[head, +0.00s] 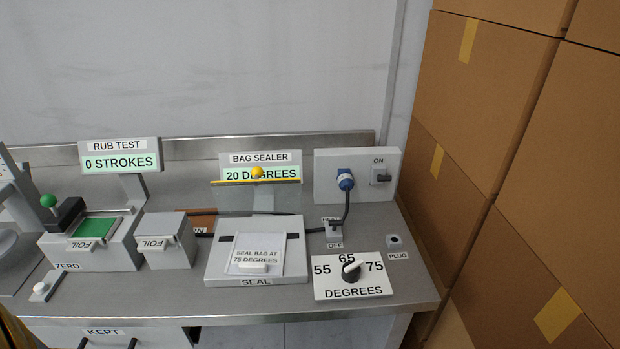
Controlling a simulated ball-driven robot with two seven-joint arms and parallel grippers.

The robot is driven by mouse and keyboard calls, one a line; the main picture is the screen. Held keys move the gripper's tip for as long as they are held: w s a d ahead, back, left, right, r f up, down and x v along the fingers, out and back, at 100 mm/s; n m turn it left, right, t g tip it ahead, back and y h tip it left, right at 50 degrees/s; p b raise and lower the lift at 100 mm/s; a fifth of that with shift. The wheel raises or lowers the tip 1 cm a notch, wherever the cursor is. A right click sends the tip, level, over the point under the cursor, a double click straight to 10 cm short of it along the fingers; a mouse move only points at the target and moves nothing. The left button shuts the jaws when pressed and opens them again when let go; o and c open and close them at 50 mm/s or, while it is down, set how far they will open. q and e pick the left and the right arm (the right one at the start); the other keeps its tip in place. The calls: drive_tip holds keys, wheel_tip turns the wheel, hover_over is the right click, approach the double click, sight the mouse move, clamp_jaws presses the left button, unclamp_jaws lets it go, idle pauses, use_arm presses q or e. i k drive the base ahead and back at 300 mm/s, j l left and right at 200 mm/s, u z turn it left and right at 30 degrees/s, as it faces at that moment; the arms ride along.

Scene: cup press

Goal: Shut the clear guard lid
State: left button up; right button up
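A yellow-edged bar (230,183) with a yellow ball knob (257,172) stands raised above the back of the bag sealer (213,268), in front of the sealer's display. It looks like the top edge of an upright, open lid. On the sealer bed lies a white packet (246,256), near a card reading "seal bag at 75 degrees". Neither of my grippers shows in the head view.
Right of the sealer are a degrees dial (351,271), a heat switch (334,228) and a blue plug (346,180) with a black cable. Left are a foil block (167,240) and a rub tester (92,252). Stacked cartons (510,130) wall off the right side.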

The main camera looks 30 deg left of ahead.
sight(257, 172)
drive_tip(key=u, duration=1.3)
